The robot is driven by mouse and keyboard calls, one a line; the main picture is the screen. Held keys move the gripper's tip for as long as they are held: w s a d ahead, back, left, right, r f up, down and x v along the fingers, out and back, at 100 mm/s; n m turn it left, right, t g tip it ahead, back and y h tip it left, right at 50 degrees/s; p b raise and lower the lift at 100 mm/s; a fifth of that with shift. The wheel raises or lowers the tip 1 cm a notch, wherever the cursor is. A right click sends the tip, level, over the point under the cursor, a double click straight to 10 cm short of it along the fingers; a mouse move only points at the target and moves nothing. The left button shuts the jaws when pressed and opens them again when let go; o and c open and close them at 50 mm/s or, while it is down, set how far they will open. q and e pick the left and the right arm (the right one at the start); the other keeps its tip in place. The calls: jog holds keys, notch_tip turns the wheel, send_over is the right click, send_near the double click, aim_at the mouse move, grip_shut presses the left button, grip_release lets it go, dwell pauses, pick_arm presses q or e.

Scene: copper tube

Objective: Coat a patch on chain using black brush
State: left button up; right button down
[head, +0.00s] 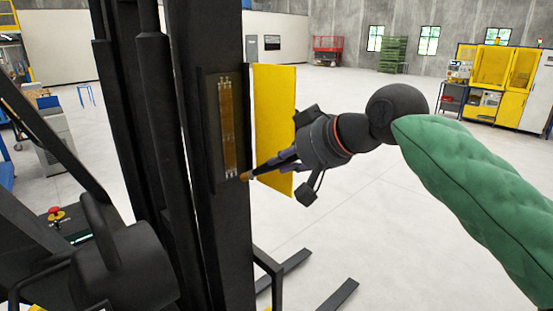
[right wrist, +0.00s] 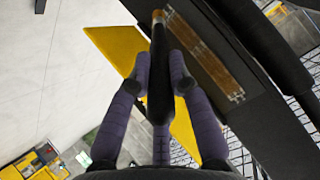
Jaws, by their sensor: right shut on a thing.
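The chain (head: 228,128) is a brownish-gold vertical strip in a recess of a black mast; it also shows in the right wrist view (right wrist: 205,55). My right gripper (head: 279,163) is shut on the black brush (head: 263,169), to the right of the chain's lower part. The brush points left, and its brown tip appears near the recess's lower right edge. In the right wrist view the brush (right wrist: 160,85) stands between the two fingers, its tip left of the chain's upper end. I cannot tell whether the tip touches anything. My left gripper is not in view.
An open yellow panel (head: 275,95) stands just right of the recess, behind my right gripper. A black rounded part (head: 125,268) and a red button (head: 56,213) are at lower left. Fork-like bars (head: 338,294) lie low at the front. The floor to the right is clear.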

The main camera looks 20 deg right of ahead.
jog(key=shift+s+d, duration=0.2)
jog(key=shift+s, duration=0.4)
jog(key=s, duration=0.1)
jog(key=s+d+b, duration=0.1)
jog(key=shift+s, duration=0.3)
dwell(0.7)
